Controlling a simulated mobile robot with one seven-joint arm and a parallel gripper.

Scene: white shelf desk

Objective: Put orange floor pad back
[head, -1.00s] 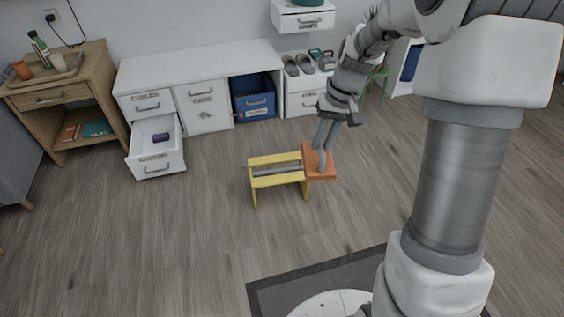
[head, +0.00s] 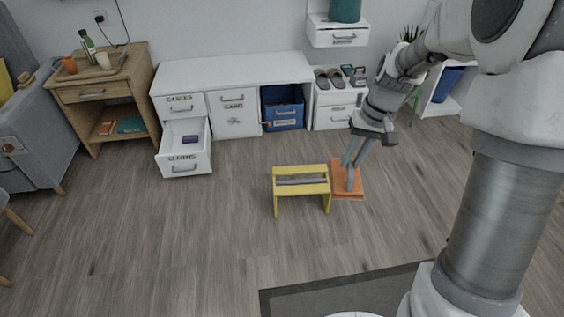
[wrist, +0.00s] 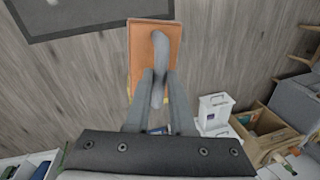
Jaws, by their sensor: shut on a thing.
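The orange floor pad (head: 353,192) is a flat slab just right of the yellow stool (head: 320,170) in the head view. It shows from close up in the wrist view (wrist: 141,45), with a grey upright handle (wrist: 159,50) on it. My gripper (head: 352,163) is above the pad, its two long fingers (wrist: 159,90) shut on the handle. Whether the pad rests on the floor or hangs slightly above it I cannot tell.
A low white cabinet (head: 230,72) stands along the wall, with one drawer (head: 184,160) pulled out and a blue bin (head: 282,115) in its open bay. A wooden side table (head: 105,92) stands left. The floor (head: 170,240) in front is clear.

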